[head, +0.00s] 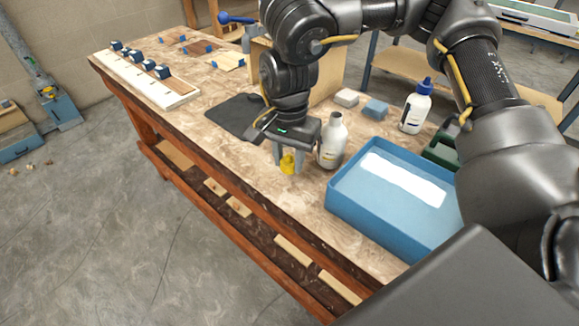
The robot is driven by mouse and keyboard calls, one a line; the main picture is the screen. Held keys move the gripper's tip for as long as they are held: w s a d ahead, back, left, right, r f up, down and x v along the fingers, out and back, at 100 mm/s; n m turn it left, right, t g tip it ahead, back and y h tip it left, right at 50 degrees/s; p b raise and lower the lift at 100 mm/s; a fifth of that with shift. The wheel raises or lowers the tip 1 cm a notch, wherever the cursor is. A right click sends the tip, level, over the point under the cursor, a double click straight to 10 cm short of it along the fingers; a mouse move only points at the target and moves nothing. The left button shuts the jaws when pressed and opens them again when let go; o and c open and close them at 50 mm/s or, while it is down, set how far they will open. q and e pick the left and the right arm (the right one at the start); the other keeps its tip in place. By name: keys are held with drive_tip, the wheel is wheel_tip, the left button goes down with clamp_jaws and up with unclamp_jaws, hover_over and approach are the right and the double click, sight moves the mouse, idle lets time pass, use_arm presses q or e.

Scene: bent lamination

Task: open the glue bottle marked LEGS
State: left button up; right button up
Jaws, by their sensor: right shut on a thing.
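My right gripper (288,165) points down over the front part of the bench. It is shut on a yellow cap (288,161) between its fingertips, low over the bench top; I cannot tell whether the cap touches it. A white bottle (331,145) stands upright just right of the gripper, with its neck bare and no cap on it. A second white bottle (414,110) with a blue cap stands farther right and back. The labels are too small to read, so I cannot tell which one says LEGS. My left gripper is out of view.
A blue tray (345,204) with a white sheet sits right of the open bottle. A dark mat (232,116) lies left of the gripper. Small blocks (347,98) lie behind. A long white strip with clamps (140,80) lies at the far left. Bare bench top lies in front.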

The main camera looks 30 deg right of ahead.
sight(289, 161)
wheel_tip(289, 161, down, 3)
drive_tip(key=shift+r, duration=0.1)
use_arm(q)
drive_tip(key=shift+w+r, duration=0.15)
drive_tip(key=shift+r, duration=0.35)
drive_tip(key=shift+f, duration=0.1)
use_arm(e)
drive_tip(key=shift+f, duration=0.2)
drive_tip(key=shift+f, duration=0.15)
drive_tip(key=o, duration=1.1)
